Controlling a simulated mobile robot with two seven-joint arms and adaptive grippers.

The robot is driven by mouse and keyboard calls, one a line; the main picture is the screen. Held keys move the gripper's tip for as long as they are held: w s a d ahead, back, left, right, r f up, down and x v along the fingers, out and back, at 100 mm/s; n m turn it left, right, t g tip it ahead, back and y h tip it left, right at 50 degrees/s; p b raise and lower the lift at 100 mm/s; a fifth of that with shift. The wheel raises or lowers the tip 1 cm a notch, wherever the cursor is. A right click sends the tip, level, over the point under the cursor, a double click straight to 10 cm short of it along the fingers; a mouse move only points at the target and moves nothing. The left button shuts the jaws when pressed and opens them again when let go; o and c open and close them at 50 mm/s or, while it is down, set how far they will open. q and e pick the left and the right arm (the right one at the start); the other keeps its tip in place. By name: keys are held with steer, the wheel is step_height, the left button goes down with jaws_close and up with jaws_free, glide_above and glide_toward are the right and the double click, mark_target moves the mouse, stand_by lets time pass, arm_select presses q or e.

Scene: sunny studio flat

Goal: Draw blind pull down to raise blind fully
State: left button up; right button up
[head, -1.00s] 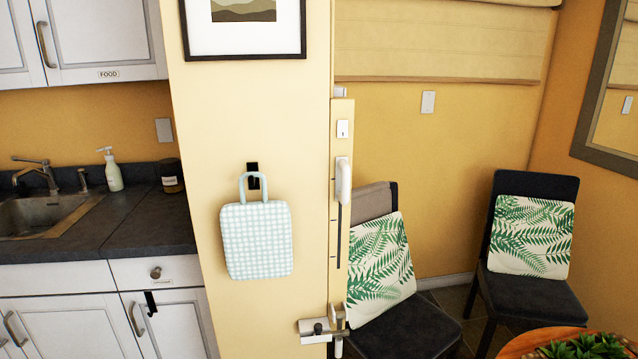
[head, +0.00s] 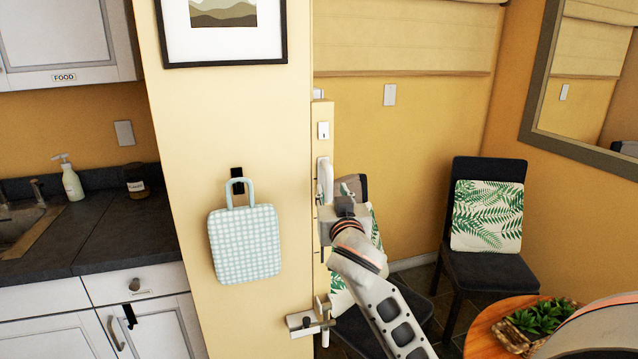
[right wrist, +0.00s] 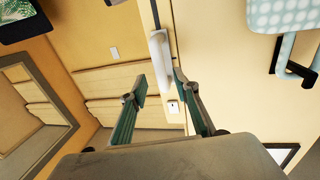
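The beige blind (head: 405,40) hangs at the top of the head view, its lower edge above a wall switch. The white blind pull (head: 325,180) is an upright handle on the narrow edge of the wall end; its lower part is hidden by my gripper. My right gripper (head: 342,192) is beside the pull. In the right wrist view, which is turned over, the pull (right wrist: 159,55) shows between the two open fingers of my right gripper (right wrist: 160,82). The fingers are not closed on it; I cannot tell whether one touches it. My left gripper is not in view.
A checked bag (head: 245,245) hangs on a hook left of the pull. A metal latch (head: 305,321) juts from the wall end below. A chair (head: 490,235) with a leaf cushion and a round table (head: 480,340) with a plant stand to the right.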

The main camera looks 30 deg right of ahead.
mark_target(330, 185)
steer(key=shift+p+x, duration=0.35)
steer(key=shift+x, duration=2.45)
jaws_close()
